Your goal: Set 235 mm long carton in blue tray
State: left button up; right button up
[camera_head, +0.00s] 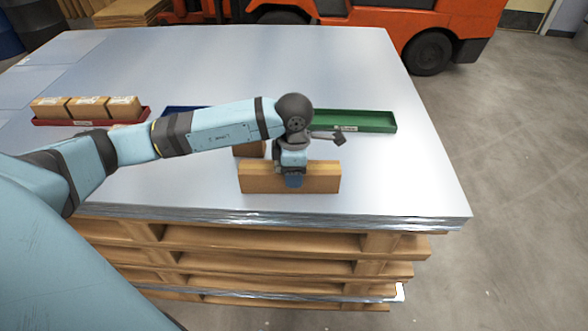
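A long brown carton (320,178) lies near the front edge of the metal-topped stack, its long side running left to right. My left gripper (292,180) points down at the carton's middle, with a finger in front of its near face. The far finger is hidden, so I cannot tell whether it is shut on the carton. The blue tray (180,109) lies farther back, mostly hidden behind my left arm. A second brown carton (248,149) shows partly just behind the long one. My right gripper is not in view.
A red tray (84,122) holding brown cartons (88,107) stands at the left. An empty green tray (352,121) stands at the right. The sheet-metal top (400,185) is bare at the right and back. Wooden pallets (290,250) lie beneath; an orange forklift (440,20) stands behind.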

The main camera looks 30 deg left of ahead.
pick_arm(q)
notch_tip(320, 180, up, 9)
jog(key=p, duration=0.5)
jog(key=shift+r, duration=0.1)
dwell(0.3)
